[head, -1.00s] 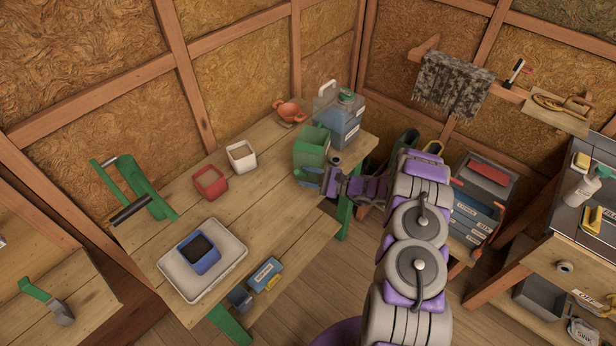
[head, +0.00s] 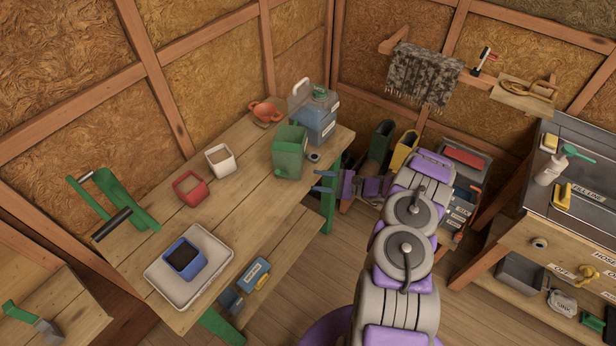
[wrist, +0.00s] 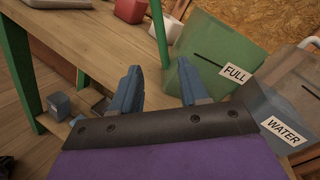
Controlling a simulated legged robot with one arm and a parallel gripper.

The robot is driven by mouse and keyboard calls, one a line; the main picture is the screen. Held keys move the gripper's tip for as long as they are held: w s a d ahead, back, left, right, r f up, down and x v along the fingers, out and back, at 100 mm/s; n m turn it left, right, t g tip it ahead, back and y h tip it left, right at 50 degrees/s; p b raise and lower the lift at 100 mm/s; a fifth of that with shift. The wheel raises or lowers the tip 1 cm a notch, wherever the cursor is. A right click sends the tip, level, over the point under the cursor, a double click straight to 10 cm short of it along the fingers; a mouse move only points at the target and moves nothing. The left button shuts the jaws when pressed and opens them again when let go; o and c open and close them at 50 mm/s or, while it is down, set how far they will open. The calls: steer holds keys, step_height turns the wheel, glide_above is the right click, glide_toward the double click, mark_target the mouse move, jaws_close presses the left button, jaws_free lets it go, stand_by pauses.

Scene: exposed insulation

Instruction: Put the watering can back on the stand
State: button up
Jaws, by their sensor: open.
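A green, squarish container (head: 290,155) stands upright on the wooden bench (head: 240,210), near its right end. It carries a FULL label in the wrist view (wrist: 215,58). It may be the watering can, but I see no clear spout. I cannot tell which thing is the stand. My gripper (head: 323,182) is open and empty just off the bench's right edge, to the lower right of the green container and apart from it. The wrist view shows its two blue fingers (wrist: 160,85) spread, with nothing between them.
A clear water jug (head: 316,118) stands behind the green container. A green bench leg (head: 328,208) is close to my gripper. Green (head: 381,142) and yellow (head: 405,150) open-topped things stand right.

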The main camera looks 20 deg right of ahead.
steer(key=s+a+r+n+g+h, duration=0.1)
steer(key=s+a+r+n+g, duration=0.5)
steer(key=a+r, duration=0.4)
steer(key=s+a+r+n+g+h, duration=0.1)
steer(key=s+a+r+n+g, duration=0.3)
steer(key=s+a+r+g, duration=0.55)
steer(key=s+r+n+t+h, duration=0.1)
steer(key=s+r+n+h, duration=0.1)
steer(key=s+r+h, duration=0.3)
steer(key=s+r+n+t+h, duration=0.1)
steer(key=s+r+n, duration=0.15)
steer(key=s, duration=0.45)
steer(key=s+d+r+n+t+h, duration=0.1)
steer(key=s+d+h, duration=0.2)
steer(key=s, duration=0.4)
steer(key=s+d+r+n+t+h, duration=0.1)
steer(key=s+d+h, duration=0.3)
steer(key=s, duration=0.3)
steer(key=shift+d, duration=0.5)
